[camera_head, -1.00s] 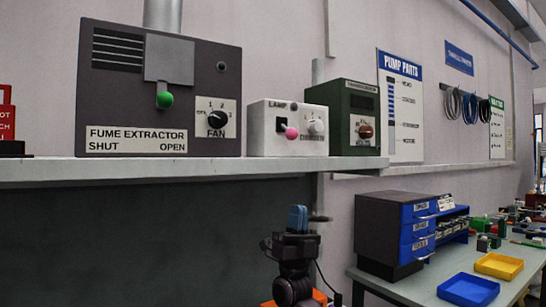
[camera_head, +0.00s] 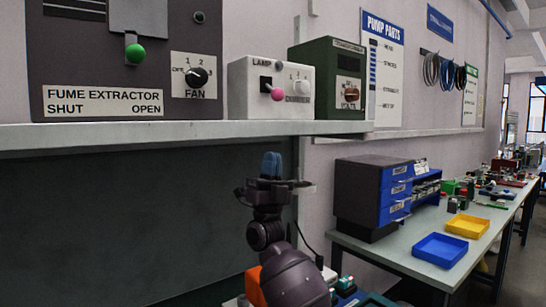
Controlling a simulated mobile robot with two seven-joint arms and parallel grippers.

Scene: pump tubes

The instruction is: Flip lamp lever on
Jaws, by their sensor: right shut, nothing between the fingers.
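The white lamp box (camera_head: 248,101) stands on the grey wall shelf, with the word LAMP on its front. Its lever has a pink knob (camera_head: 278,94) beside a black switch plate (camera_head: 266,84), and a white dial sits to its right. My right gripper (camera_head: 271,165) is below the shelf, pointing up, with its blue fingers shut and empty. It is well below the lamp box and apart from it. My left gripper is not in view.
The fume extractor (camera_head: 100,80) with a green knob (camera_head: 135,54) stands left of the lamp box, and a green transformer box (camera_head: 318,82) to its right. The shelf edge (camera_head: 150,136) lies above my gripper. A bench with a blue drawer cabinet (camera_head: 396,194) stands at right.

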